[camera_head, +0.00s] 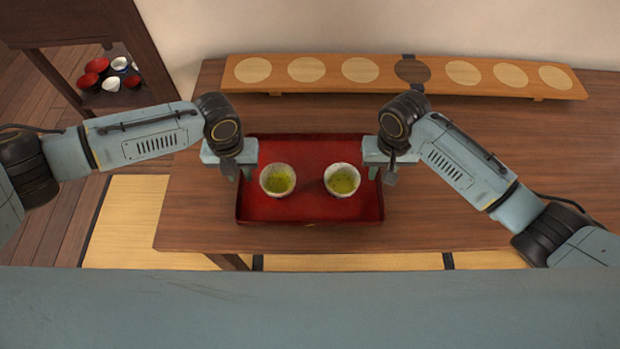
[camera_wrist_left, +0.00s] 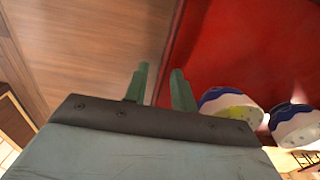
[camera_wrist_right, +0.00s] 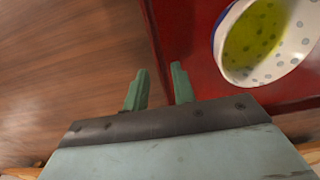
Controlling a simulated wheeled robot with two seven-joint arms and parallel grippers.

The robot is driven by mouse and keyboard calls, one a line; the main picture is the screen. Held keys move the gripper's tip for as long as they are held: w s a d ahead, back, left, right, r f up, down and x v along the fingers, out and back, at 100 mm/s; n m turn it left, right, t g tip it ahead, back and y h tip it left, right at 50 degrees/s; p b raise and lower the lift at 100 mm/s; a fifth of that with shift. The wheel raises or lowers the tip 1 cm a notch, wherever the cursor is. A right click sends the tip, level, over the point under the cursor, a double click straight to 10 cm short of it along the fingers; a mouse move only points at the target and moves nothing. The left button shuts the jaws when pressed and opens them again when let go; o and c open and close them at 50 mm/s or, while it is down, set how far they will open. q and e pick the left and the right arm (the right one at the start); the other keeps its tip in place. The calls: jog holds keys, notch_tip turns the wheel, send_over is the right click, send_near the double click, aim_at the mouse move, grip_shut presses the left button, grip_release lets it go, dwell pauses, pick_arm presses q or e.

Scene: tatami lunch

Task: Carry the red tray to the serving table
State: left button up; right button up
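The red tray (camera_head: 310,211) lies flat on the brown wooden table (camera_head: 470,200). Two pale cups of green tea, a left cup (camera_head: 278,180) and a right cup (camera_head: 342,180), stand upright on it. My left gripper (camera_head: 236,172) is at the tray's left edge; in the left wrist view its fingers (camera_wrist_left: 160,88) are apart, with the tray's rim between them. My right gripper (camera_head: 381,172) is at the right edge; in the right wrist view its fingers (camera_wrist_right: 159,88) are also apart on either side of the rim. Firm contact with the rim is not visible.
A long low wooden board (camera_head: 490,88) with several round inlays stands at the back of the table by the wall. A dark shelf (camera_head: 110,98) with red and white bowls is at the upper left. Table to the right of the tray is bare.

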jog(key=shift+r, duration=0.1)
pick_arm(q)
notch_tip(320, 180, up, 12)
pick_arm(e)
notch_tip(320, 180, up, 12)
dwell(0.6)
dwell(0.5)
